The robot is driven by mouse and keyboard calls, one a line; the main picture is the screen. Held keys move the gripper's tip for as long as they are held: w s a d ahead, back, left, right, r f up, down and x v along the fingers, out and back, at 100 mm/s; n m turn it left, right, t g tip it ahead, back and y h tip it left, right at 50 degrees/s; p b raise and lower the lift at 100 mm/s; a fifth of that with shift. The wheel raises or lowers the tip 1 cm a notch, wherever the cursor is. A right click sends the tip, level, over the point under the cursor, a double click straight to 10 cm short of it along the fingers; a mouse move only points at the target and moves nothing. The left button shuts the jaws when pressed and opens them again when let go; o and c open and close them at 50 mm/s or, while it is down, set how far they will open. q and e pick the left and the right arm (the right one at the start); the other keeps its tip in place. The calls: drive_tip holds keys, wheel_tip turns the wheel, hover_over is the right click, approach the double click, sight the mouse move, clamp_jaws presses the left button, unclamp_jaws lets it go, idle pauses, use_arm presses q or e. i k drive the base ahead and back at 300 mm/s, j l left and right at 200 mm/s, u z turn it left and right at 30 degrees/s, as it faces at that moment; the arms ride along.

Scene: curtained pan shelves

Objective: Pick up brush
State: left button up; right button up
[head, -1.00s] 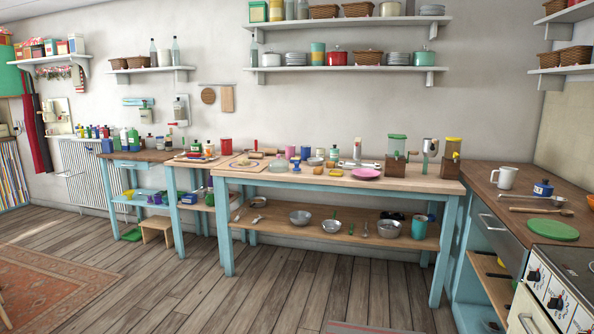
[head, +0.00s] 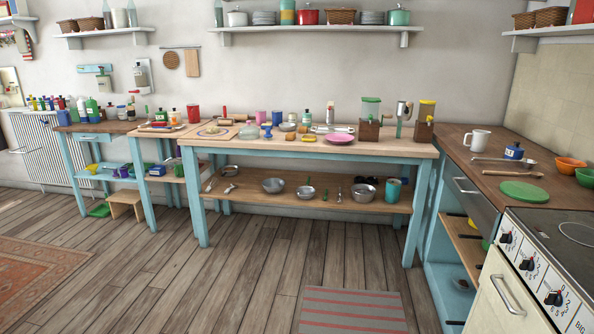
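No brush can be made out for certain; many items are too small to identify. The long blue-legged table (head: 300,146) carries a rolling pin (head: 233,118), a pink plate (head: 339,138), a blue goblet-like item (head: 267,131) and other small things. Its lower shelf (head: 245,200) holds metal bowls (head: 273,185), a teal cup (head: 393,190) and several thin utensils whose kind I cannot tell. Neither of my grippers is in view.
A counter (head: 470,152) with a white mug (head: 479,141) and a green round board (head: 525,190) stands at right, beside the stove (head: 570,240). A smaller table (head: 100,127) with bottles is at left. The wooden floor (head: 220,270) before the long table is open; a striped mat (head: 352,311) lies there.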

sight(267, 136)
drive_tip(key=i, duration=3.85)
